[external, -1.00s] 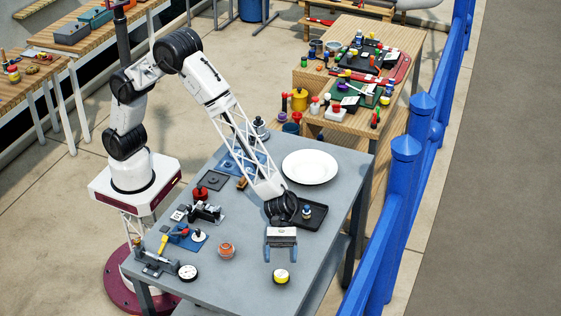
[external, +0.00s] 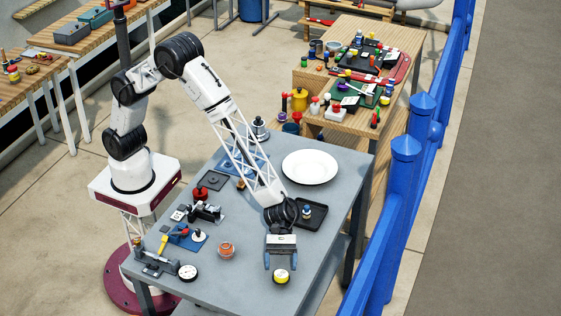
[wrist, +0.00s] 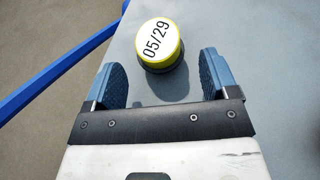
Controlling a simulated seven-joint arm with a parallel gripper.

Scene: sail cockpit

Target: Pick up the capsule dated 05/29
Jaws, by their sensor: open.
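The capsule dated 05/29 (wrist: 158,45) has a white top with black print and a yellow rim on a dark base. It stands on the grey table, and it also shows near the front edge in the external view (external: 281,277). My gripper (wrist: 163,75) is open, with its blue fingers apart. In the wrist view the capsule lies just beyond the fingertips, roughly centred between them. In the external view my gripper (external: 281,266) is right beside the capsule; the exact height and any contact cannot be told.
An orange-topped jar (external: 227,251) and a white round dial (external: 188,272) stand left of the capsule. A black tray (external: 320,214) with a small bottle (external: 306,212) and a white plate (external: 310,167) lie behind my gripper. The table's front right area is clear.

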